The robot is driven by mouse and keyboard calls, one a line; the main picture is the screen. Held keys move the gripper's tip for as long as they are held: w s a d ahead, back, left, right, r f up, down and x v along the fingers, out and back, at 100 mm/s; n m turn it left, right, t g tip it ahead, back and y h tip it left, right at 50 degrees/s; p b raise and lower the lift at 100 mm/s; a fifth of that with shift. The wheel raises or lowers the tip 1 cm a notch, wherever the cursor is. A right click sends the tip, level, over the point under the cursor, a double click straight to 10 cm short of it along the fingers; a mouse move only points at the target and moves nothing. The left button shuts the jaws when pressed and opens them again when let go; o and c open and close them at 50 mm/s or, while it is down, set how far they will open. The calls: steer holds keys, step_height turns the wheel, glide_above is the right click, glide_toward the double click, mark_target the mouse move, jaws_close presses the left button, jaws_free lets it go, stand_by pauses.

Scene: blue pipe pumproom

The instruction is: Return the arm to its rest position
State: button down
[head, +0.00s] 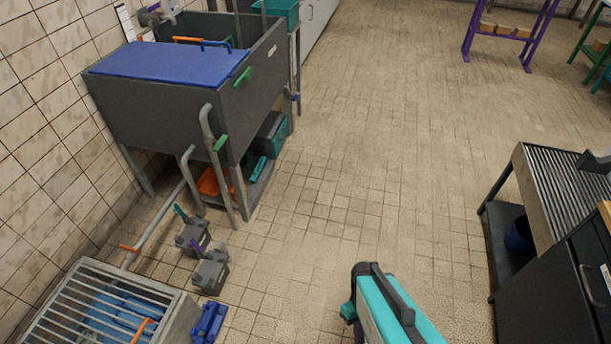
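Part of my arm (392,312), teal with dark grey, reaches up from the bottom edge, right of the middle, in the head view. Its rounded dark end (366,270) is over the tiled floor and appears clear of everything around it. I make out no gripper fingers, and the lower part of the arm is cut off by the picture's edge. I see nothing held.
A dark grey tank (170,110) with a blue lid (170,64) stands at the left wall. A grated pit (80,300) and grey pump units (211,272) are at lower left. A slatted bench (566,190) stands right. The middle tiled floor (370,160) is clear.

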steer(key=shift+a+m, duration=0.15)
steer(key=shift+m, duration=1.2)
steer(key=shift+a+m, duration=0.1)
steer(key=shift+m, duration=1.25)
